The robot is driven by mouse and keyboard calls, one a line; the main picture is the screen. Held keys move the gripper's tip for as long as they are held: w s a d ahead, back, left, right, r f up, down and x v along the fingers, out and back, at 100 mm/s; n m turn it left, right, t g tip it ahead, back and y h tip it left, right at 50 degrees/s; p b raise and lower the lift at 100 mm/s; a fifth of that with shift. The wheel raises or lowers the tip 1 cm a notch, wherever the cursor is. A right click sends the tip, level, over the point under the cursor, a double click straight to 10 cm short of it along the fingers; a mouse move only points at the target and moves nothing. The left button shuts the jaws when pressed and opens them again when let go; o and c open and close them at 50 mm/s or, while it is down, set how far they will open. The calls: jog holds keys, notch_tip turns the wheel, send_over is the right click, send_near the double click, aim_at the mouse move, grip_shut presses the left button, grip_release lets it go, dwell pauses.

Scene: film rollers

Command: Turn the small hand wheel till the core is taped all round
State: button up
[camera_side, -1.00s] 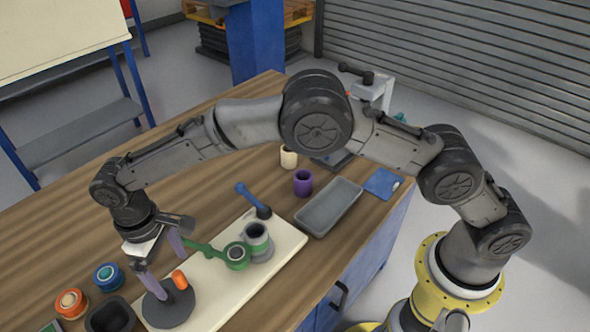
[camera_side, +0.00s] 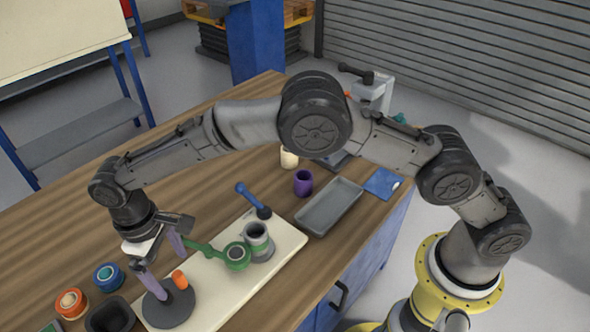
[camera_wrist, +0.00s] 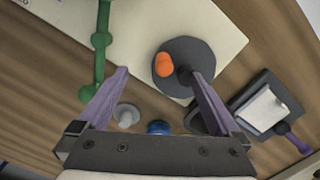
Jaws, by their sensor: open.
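The hand wheel is a dark grey disc (camera_side: 168,308) with an orange knob (camera_side: 179,279), at the near left end of a cream board. My gripper (camera_side: 175,276) is open above the wheel, its two purple fingers pointing down. In the wrist view the knob (camera_wrist: 164,66) shows between the fingertips; I see no contact with it. The grey core (camera_side: 257,237) stands upright at the other end of the board. A green arm with a green roll (camera_side: 237,257) lies against or close beside the core. How much tape is on the core is too small to tell.
A blue lever (camera_side: 252,200) stands behind the core. A grey tray (camera_side: 329,208), purple cup (camera_side: 303,183) and cream cup (camera_side: 289,158) are farther right. An orange roll (camera_side: 71,303), blue roll (camera_side: 108,277) and dark box (camera_side: 110,316) lie left of the wheel.

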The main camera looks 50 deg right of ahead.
jog(key=shift+t, duration=0.4)
jog(key=shift+w+d+f, duration=0.1)
jog(key=shift+w+f, duration=0.45)
jog(key=shift+f, duration=0.35)
jog(key=shift+w+d+f, duration=0.1)
jog(key=shift+w+f, duration=0.45)
jog(key=shift+f, duration=0.3)
jog(key=shift+a, duration=0.15)
jog(key=shift+r, duration=0.15)
jog(key=s+d+r+m+t+y, duration=0.1)
jog(key=s+d+r, duration=0.1)
jog(key=d+r, duration=0.9)
jog(key=s+d+r+m+t, duration=0.1)
jog(key=s+d+r+m, duration=0.15)
jog(key=d+r, duration=0.8)
jog(key=s+d+m+t, duration=0.1)
jog(key=s+d, duration=0.6)
jog(key=s, duration=0.4)
jog(key=s+d+r+m+t, duration=0.1)
jog(key=s+d+t, duration=0.1)
jog(key=s+d, duration=0.6)
jog(key=s, duration=0.4)
jog(key=shift+d+t+h, duration=0.2)
jog(key=shift+t+h, duration=0.1)
jog(key=shift+h, duration=0.1)
jog(key=shift+s+m, duration=0.15)
jog(key=shift+m, duration=0.2)
